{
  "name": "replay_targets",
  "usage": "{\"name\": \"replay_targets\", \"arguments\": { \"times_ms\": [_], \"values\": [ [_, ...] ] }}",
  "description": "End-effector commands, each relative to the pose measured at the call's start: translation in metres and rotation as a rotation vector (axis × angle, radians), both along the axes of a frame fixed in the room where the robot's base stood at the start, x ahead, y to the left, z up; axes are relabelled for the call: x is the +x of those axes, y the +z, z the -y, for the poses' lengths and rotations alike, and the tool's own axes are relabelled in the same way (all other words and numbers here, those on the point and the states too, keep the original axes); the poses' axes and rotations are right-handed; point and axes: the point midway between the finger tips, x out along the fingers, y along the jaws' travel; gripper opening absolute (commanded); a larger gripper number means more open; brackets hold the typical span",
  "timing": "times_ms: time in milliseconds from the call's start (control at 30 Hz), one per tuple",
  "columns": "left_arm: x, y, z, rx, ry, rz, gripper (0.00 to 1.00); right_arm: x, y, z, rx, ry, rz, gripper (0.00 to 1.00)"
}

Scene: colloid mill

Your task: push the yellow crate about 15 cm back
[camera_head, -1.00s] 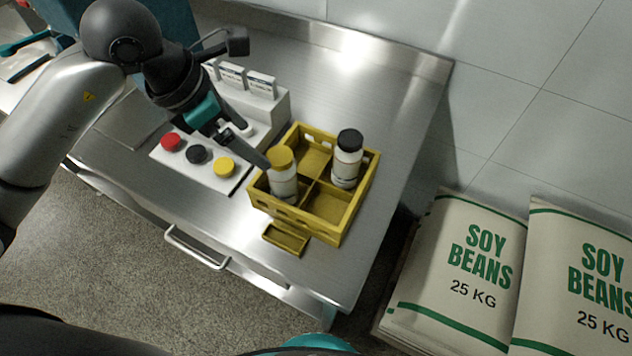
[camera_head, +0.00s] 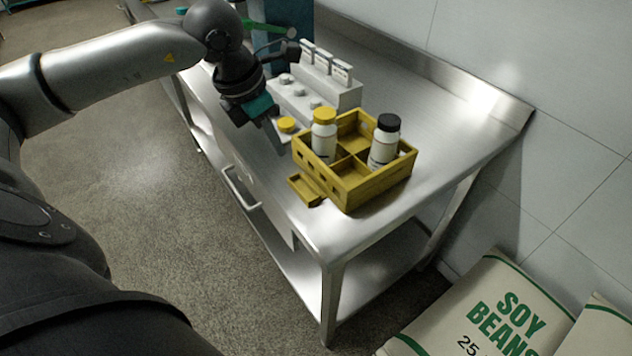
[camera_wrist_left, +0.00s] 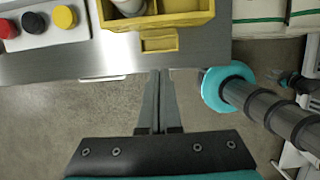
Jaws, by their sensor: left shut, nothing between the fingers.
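The yellow crate (camera_head: 365,190) stands upright on the steel bench near its front corner, with a low yellow tray-like tab (camera_head: 306,190) at its front. It also shows at the top of the left wrist view (camera_wrist_left: 185,19). A yellow-capped white bottle (camera_head: 324,140) and a black-capped white bottle (camera_head: 384,147) stand in separate compartments. Other compartments look empty. My left gripper (camera_head: 281,150) is shut and empty, left of the crate in the head view. In the left wrist view its fingertips (camera_wrist_left: 157,73) are apart from the tab, by the bench's front edge.
Bare bench top (camera_head: 440,115) lies behind the crate, up to a raised rear edge. Soy bean sacks (camera_head: 515,310) are at the lower right.

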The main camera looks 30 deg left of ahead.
Motion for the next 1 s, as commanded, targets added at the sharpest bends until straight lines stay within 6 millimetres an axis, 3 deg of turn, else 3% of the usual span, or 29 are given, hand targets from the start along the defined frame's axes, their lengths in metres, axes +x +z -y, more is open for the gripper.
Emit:
{"name": "replay_targets", "arguments": {
  "times_ms": [167,567,800,1000],
  "values": [
    [0.004,-0.018,0.002,-0.003,0.002,-0.002,0.0,0.007,-0.002,-0.011,0.015,-0.001,0.012,0.5],
    [0.027,-0.101,0.012,-0.003,0.001,-0.004,0.0,0.012,-0.014,-0.016,0.023,0.002,0.02,0.5],
    [0.053,-0.095,0.022,-0.001,0.001,0.002,0.0,0.01,-0.011,-0.011,0.016,0.002,0.017,0.5],
    [0.062,-0.095,0.026,0.0,0.001,0.0,0.0,0.008,-0.011,-0.009,0.012,0.0,0.014,0.5]
  ]
}}
